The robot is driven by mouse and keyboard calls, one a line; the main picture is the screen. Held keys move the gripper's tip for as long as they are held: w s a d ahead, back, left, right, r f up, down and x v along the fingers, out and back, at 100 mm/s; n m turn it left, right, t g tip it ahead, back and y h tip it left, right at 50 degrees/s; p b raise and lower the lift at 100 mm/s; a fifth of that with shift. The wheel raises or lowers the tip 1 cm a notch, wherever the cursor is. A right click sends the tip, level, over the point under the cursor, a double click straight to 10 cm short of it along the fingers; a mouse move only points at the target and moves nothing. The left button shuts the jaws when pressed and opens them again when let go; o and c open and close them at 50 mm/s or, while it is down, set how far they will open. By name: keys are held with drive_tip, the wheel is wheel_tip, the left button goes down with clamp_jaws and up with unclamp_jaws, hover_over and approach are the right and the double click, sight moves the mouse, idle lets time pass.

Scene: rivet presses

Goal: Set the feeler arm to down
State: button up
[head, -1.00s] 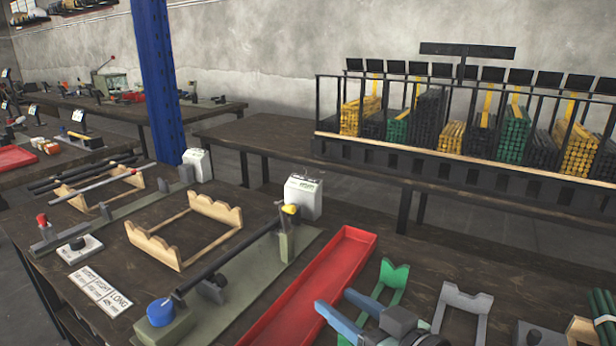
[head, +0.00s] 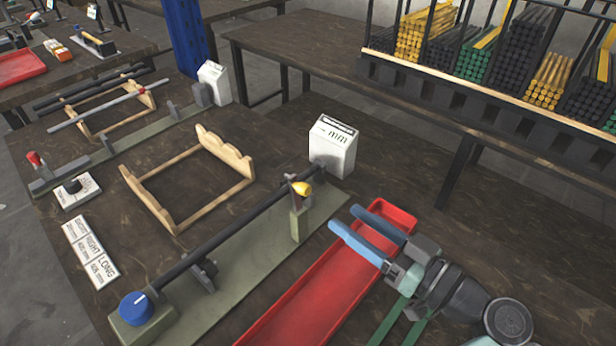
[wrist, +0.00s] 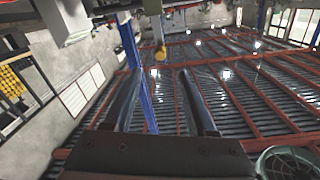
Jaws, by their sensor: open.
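The gauge stand (head: 235,262) is a grey-green base with a blue knob (head: 136,308) at its near end and a dark rod (head: 228,232) along it. At its far end a green post (head: 298,222) carries a short piece with a yellow tip (head: 301,189), apparently the feeler arm. The tip sits at the top of the post, beside the rod; whether it touches the rod is unclear. My gripper (head: 343,215) is open and empty, to the right of the post and apart from it.
A white display box (head: 333,146) reading "mm" stands behind the post. A red tray (head: 310,300) lies under my gripper. A wooden cradle (head: 190,180) and a label plate (head: 90,250) lie left. A second gauge stand is further back; a rack of rods (head: 480,90) stands behind.

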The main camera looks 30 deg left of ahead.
sight(309, 191)
drive_tip(key=a, duration=0.3)
drive_tip(key=w+a, duration=0.1)
drive_tip(key=a, duration=0.3)
drive_tip(key=w+a, duration=0.1)
drive_tip(key=a, duration=0.3)
drive_tip(key=shift+p, duration=0.35)
clamp_jaws()
drive_tip(key=shift+d, duration=0.1)
idle(0.6)
